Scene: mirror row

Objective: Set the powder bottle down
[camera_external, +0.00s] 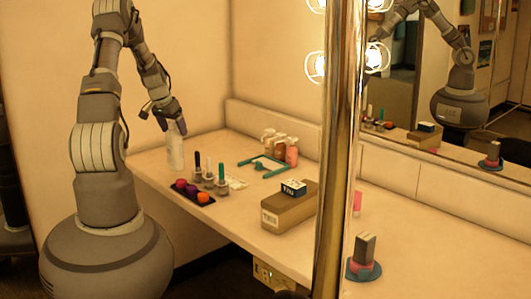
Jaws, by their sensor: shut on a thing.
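The powder bottle (176,153) is a white, slim, upright bottle at the left end of the pale counter (145,171). My gripper (171,127) points down from above and is shut on the bottle's upper part, hiding its top. The bottle's base is at or just over the counter surface; I cannot tell whether it touches.
Several small bottles with dark and green caps (209,173) and a dark tray (182,195) with coloured pots stand close right of the bottle. A teal frame (251,161), amber and pink bottles (291,154) and a cardboard box (290,209) lie farther right. A mirror post (340,150) stands in front.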

